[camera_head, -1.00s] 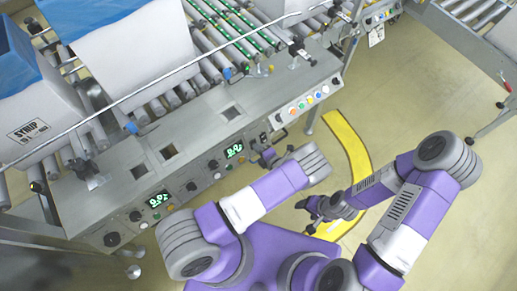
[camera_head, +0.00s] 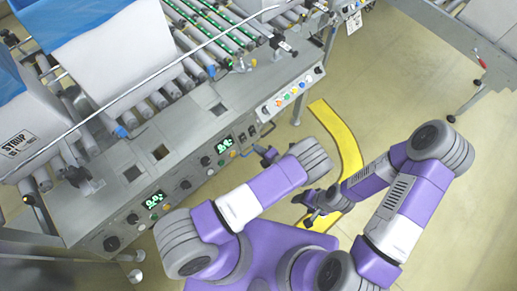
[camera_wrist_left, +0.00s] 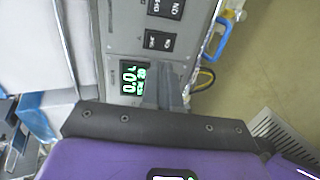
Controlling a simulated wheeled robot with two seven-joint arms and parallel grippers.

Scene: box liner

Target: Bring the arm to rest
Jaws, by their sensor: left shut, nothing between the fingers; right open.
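My left arm is purple, white and grey and comes in from the left in the head view. It bends back at the wrist, and its gripper (camera_head: 266,154) is by the front panel of the conveyor machine (camera_head: 188,128). In the left wrist view the two grey fingers (camera_wrist_left: 166,92) are together with nothing between them, over the panel with its green display (camera_wrist_left: 131,80). I cannot tell whether they touch it. My right gripper (camera_head: 308,208) is dark, small and partly hidden by its arm, above the yellow floor stripe. It holds nothing that I can see.
Large white boxes with blue liners (camera_head: 116,42) stand on the rollers (camera_head: 198,62). A thin rail crosses in front of them. A yellow curved stripe (camera_head: 345,150) marks the floor. Another conveyor frame (camera_head: 455,52) is at the upper right. Open floor lies at the right.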

